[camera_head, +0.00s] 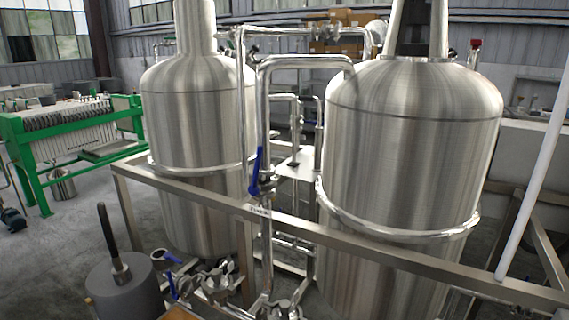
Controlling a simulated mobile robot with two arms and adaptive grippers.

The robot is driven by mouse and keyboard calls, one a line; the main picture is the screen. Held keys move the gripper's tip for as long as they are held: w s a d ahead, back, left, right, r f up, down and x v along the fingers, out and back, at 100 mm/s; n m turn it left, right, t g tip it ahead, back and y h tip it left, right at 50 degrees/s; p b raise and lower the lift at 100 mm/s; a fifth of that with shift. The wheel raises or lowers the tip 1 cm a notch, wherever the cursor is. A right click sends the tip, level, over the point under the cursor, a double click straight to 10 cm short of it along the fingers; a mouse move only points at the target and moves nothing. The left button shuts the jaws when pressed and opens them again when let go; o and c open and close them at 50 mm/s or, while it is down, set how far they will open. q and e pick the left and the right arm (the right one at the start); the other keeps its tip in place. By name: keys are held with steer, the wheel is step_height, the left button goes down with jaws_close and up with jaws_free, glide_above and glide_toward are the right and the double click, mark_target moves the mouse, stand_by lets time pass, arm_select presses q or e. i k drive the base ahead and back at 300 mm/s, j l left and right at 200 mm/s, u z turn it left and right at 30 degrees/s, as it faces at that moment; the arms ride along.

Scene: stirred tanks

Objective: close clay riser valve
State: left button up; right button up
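A valve with a blue lever handle (256,172) sits on the vertical steel riser pipe (264,110) between the two tanks. The lever stands nearly upright, along the pipe. A small white label (258,211) is on the frame rail just below it; its text is too small to read surely. Neither of my grippers is in view, and nothing touches the lever.
A left steel tank (200,110) and a right steel tank (410,130) flank the pipe. A metal frame rail (190,190) crosses in front. Lower blue-handled valves (172,284) and a grey cylinder with a black rod (125,285) are at bottom left.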

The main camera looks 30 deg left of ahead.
mark_target(257, 168)
steer(key=j+u, duration=0.2)
steer(key=u, duration=0.9)
steer(key=j, duration=0.15)
steer(key=i, duration=0.05)
